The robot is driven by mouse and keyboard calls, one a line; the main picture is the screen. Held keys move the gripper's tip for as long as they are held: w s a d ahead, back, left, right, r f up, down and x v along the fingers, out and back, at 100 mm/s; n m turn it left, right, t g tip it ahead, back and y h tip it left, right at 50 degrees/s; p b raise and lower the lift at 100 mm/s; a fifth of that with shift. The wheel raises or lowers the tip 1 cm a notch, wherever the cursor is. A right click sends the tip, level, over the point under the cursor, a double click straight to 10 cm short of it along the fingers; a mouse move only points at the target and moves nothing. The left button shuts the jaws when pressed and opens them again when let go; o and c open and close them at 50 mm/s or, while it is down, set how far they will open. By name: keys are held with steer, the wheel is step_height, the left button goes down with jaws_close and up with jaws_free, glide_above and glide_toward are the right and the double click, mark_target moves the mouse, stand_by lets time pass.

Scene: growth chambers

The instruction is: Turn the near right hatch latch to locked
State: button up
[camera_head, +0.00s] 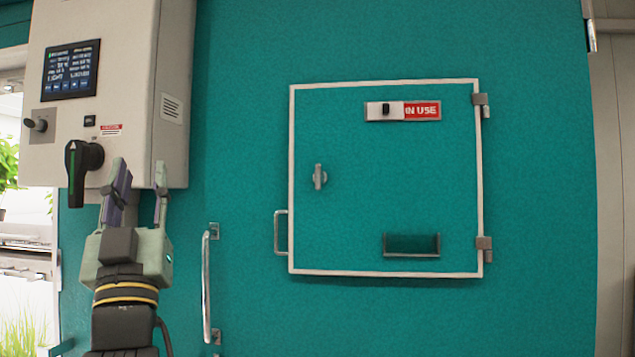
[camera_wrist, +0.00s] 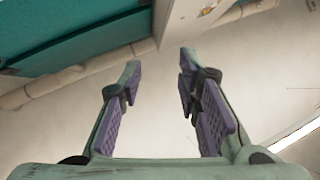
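The hatch (camera_head: 340,235) is a teal square door with a pale frame, set in the teal wall right of centre in the head view. Its latch (camera_head: 320,177) is a small metal knob on the door's left side, with its handle upright. In the wrist view, my gripper (camera_wrist: 160,75) is open and empty, and the latch is out of that view.
A grey control box (camera_head: 110,40) with a screen and a black rotary handle (camera_head: 78,165) is close to my gripper. A vertical bar handle (camera_head: 207,285) stands between my gripper and the hatch. The hatch has a pull handle (camera_head: 280,232), an IN USE slider (camera_head: 403,111) and a recess (camera_head: 411,244).

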steer(key=w+d+m+g+h, duration=0.1)
steer(key=w+d+m+h, duration=0.5)
steer(key=w+d+h, duration=0.6)
steer(key=m+g+h, duration=0.2)
steer(key=g, duration=0.2)
glide_toward(318, 176)
steer(key=p+x, duration=0.3)
steer(key=x, duration=0.5)
steer(key=shift+w+r, duration=0.2)
steer(key=shift+w, duration=0.1)
steer(key=shift+w+d+h+p, duration=0.1)
steer(key=shift+w+h+p, duration=0.2)
steer(key=shift+w+p, duration=0.15)
steer(key=shift+c, duration=0.6)
jaws_close()
